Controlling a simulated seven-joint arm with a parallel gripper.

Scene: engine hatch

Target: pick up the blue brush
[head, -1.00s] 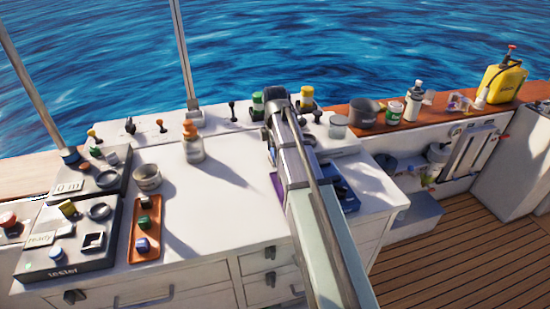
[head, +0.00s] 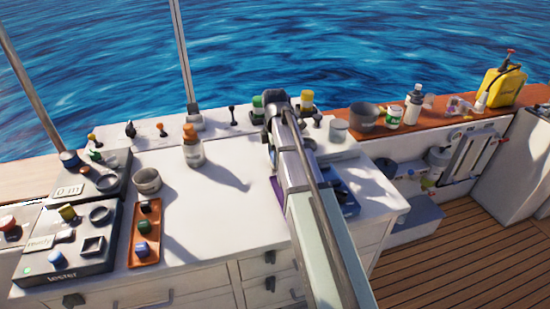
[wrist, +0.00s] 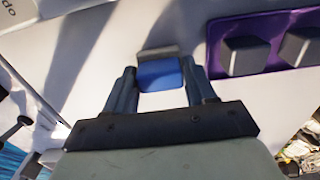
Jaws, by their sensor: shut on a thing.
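In the wrist view, the blue brush (wrist: 160,75) shows as a blue block with a grey edge along its far side. It sits between the two fingers of my gripper (wrist: 160,84), which is shut on it. White surface shows around it; I cannot tell whether the brush touches that surface. In the head view my arm covers the gripper and the brush.
A purple tray (wrist: 218,62) with dark grey blocks lies just right of the gripper in the wrist view. In the head view, an orange tray (head: 144,206), a metal cup (head: 147,181) and an orange-capped bottle (head: 193,150) stand left of my arm. The worktop between is clear.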

